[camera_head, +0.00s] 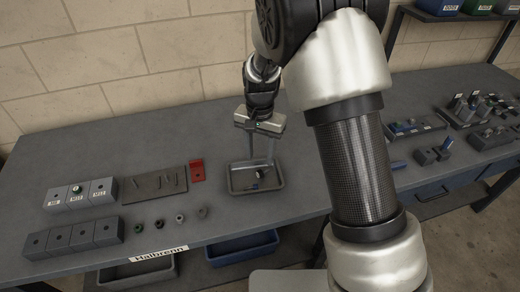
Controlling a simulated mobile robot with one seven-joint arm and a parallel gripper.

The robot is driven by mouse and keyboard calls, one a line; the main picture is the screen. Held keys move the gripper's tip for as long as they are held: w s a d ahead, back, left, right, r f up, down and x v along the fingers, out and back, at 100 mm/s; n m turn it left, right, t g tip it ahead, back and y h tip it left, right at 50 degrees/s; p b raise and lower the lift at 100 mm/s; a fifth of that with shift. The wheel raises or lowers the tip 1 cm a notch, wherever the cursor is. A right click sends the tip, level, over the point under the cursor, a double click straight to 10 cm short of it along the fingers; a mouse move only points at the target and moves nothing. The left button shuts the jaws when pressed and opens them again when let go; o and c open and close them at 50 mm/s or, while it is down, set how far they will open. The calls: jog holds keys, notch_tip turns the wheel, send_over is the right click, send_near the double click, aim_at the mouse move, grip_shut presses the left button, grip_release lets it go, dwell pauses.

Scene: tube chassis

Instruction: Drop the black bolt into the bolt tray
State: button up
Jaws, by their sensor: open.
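My gripper (260,158) points down over a shallow grey metal tray (257,192) on the bench. Its two fingers are apart, and nothing shows between them. A small dark piece (255,184) lies in the tray below the fingers, with a lighter bit beside it. It may be the black bolt, but it is too small to tell.
Several nut-like pieces (180,218) lie in front. Grey blocks (72,238) line the left. My arm hides the bench right of the tray.

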notch_tip(320, 180, up, 18)
jog(key=shift+f, duration=0.25)
jog(key=s+d+r+n+t+y+p, duration=0.1)
jog(key=s+d+r+n+t+p, duration=0.15)
jog(key=s+d+r, duration=0.75)
jog(key=s+d+n+t+h, duration=0.1)
jog(key=s+d+n+t, duration=0.1)
jog(key=s, duration=1.1)
jog(key=shift+d+f+t+p, duration=0.15)
jog(key=shift+d+t+p, duration=0.3)
jog(key=shift+d, duration=0.75)
